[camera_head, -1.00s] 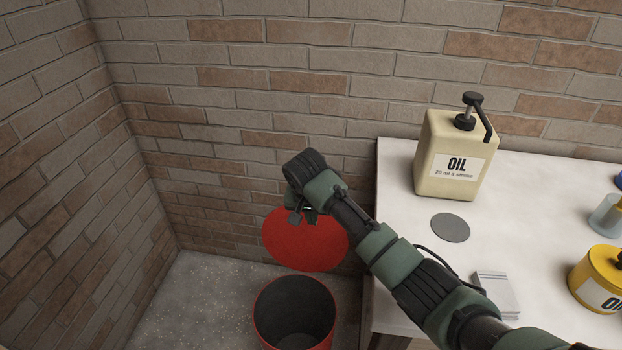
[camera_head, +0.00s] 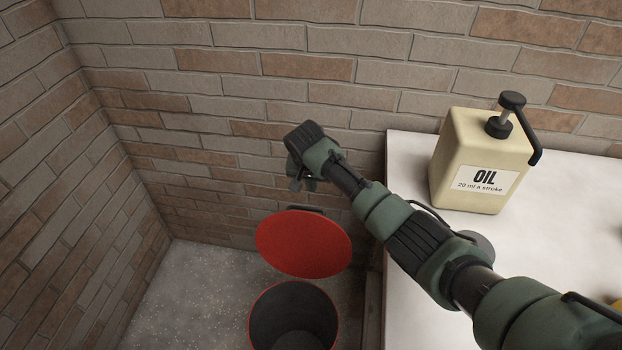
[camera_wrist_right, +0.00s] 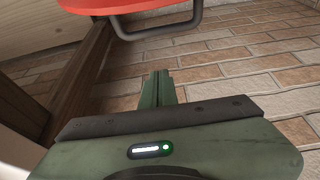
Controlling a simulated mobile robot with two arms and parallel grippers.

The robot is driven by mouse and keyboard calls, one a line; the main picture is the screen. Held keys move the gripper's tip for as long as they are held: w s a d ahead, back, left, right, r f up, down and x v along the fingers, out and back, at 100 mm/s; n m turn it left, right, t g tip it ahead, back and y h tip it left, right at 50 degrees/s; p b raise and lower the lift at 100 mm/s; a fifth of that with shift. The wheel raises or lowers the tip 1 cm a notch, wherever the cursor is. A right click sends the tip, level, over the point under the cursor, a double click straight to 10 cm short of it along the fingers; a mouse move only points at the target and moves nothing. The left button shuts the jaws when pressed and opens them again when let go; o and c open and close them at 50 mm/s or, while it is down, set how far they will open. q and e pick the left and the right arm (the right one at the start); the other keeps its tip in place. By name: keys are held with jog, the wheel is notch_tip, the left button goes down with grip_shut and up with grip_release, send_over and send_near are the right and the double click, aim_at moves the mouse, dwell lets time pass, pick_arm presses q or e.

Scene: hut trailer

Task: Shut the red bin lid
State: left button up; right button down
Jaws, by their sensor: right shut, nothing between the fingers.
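The red bin (camera_head: 293,318) stands on the floor by the brick wall, its dark inside showing. Its red lid (camera_head: 304,243) is up, tilted back behind the opening. In the right wrist view the lid (camera_wrist_right: 140,5) is at the top edge, with a dark handle loop (camera_wrist_right: 158,28) under it. My right gripper (camera_head: 297,182) is above the lid's back edge, near the wall, apart from it. In the right wrist view its fingers (camera_wrist_right: 158,88) are together and empty. My left gripper is not in view.
A white table (camera_head: 405,250) stands to the right of the bin, with a beige oil can (camera_head: 480,160) on it. A grey disc (camera_head: 478,245) lies partly behind my right arm. Brick walls close off the back and left. The grey floor left of the bin is clear.

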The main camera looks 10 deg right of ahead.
jog(key=shift+s+a+f+p, duration=0.2)
jog(key=shift+s+f+p, duration=0.15)
jog(key=shift+f, duration=0.35)
jog(key=shift+s+a+f+p, duration=0.15)
jog(key=shift+s+f+p, duration=0.2)
jog(key=shift+f, duration=0.35)
jog(key=shift+s+a+f+p, duration=0.2)
jog(key=shift+s+f, duration=0.2)
jog(key=shift+f, duration=0.3)
jog(key=shift+d, duration=0.1)
